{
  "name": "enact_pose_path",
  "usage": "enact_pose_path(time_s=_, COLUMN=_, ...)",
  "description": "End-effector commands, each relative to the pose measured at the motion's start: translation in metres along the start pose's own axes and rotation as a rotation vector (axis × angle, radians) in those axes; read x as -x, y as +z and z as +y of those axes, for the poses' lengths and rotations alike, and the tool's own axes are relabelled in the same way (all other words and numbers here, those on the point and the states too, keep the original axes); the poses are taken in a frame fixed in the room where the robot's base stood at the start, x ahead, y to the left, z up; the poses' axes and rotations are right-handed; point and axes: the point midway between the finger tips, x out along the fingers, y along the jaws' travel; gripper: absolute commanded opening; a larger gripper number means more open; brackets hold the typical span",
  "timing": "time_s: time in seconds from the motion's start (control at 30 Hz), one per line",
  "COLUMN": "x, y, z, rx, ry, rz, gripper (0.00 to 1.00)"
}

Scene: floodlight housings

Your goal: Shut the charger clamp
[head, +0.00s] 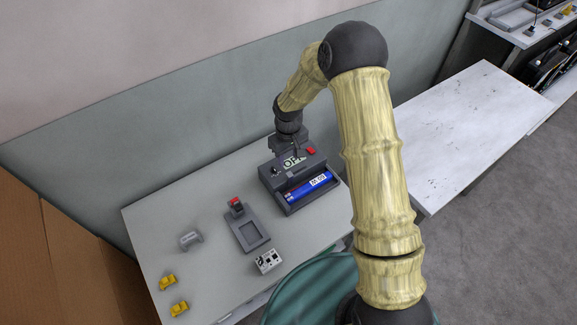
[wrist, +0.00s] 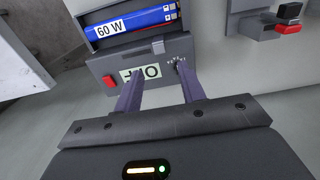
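The charger (head: 291,183) is a dark grey box on the table with a blue battery (head: 311,188) lying in its front bay. In the wrist view the charger (wrist: 110,66) is at the top, with the battery (wrist: 135,20) marked "60 W". On its back panel are a pale label (wrist: 150,72), partly covered by my finger, and a small light grey tab (wrist: 158,46). A red piece (head: 311,150) shows at its back right in the head view. I cannot tell which part is the clamp. My gripper (wrist: 158,75) is open over the panel, fingers apart, nothing between them.
A grey fixture (head: 247,230) with a red-tipped post stands left of the charger. A white socket block (head: 268,262), a grey part (head: 190,240) and two yellow pieces (head: 168,282) lie farther left and front. A white bench (head: 470,140) is at right.

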Motion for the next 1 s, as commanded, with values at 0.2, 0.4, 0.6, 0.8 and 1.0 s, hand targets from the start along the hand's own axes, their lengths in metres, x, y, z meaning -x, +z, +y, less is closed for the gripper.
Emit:
enact_pose_path(time_s=0.2, x=-0.034, y=0.001, z=0.000, rx=0.000, ry=-0.001, rz=-0.003, gripper=0.40)
enact_pose_path(time_s=0.4, x=-0.059, y=0.000, z=0.000, rx=0.000, ry=0.000, rz=-0.001, gripper=0.40)
enact_pose_path(time_s=0.6, x=-0.069, y=0.000, z=0.000, rx=0.000, ry=0.001, rz=0.000, gripper=0.40)
enact_pose_path(time_s=0.8, x=-0.069, y=0.000, z=0.000, rx=0.000, ry=0.001, rz=0.000, gripper=0.40)
enact_pose_path(time_s=1.0, x=-0.069, y=0.000, z=0.000, rx=0.000, ry=0.001, rz=0.000, gripper=0.05)
